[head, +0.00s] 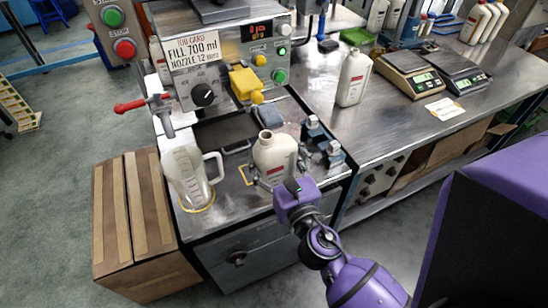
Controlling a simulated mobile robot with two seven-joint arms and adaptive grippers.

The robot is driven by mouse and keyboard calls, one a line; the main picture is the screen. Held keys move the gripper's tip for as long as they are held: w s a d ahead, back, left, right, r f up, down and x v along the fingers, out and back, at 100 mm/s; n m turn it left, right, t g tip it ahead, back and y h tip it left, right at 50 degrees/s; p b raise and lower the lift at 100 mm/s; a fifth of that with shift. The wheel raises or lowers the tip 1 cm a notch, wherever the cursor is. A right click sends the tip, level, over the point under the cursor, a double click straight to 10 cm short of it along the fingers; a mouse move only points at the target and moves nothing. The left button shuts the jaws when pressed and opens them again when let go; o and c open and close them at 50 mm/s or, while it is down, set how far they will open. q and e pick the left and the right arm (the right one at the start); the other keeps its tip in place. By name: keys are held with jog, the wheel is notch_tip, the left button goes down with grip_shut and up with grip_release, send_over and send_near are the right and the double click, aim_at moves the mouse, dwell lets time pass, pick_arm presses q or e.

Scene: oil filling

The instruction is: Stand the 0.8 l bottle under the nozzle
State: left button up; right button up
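A cream bottle (272,155) with an open neck and a red-marked label stands upright over the front of the machine's metal deck. Its base is partly hidden by my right gripper (277,174), whose fingers reach along the bottle's sides low down. I cannot tell whether they press on it or whether the bottle touches the deck. The yellow nozzle head (246,84) sticks out of the filling machine (215,62), behind and above the bottle, which is in front of it rather than below. The size marking is unreadable. My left gripper is out of view.
A clear jug (189,176) stands left of the bottle below a red-handled valve (143,105). Blue-and-grey clamp blocks (326,142) sit close on the right. Another white bottle (353,78) and two scales (409,75) stand on the right bench. A cardboard box (138,226) is at left.

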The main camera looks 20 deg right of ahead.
jog(key=f+b, duration=0.1)
jog(key=w+f+b, duration=0.1)
jog(key=f, duration=0.1)
jog(key=shift+w+d, duration=0.1)
jog(key=shift+w, duration=0.1)
jog(key=shift+w+f, duration=0.25)
jog(key=shift+f, duration=0.05)
jog(key=shift+w+f+b, duration=0.4)
jog(key=shift+f+b, duration=0.1)
jog(key=shift+b, duration=0.2)
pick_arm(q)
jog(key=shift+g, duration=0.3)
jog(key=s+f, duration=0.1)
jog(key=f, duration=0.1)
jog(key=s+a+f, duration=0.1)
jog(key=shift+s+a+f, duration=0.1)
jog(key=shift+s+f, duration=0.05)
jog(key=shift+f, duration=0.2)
pick_arm(e)
jog(key=w, duration=0.8)
jog(key=shift+w+a+f, duration=0.2)
jog(key=shift+f, duration=0.2)
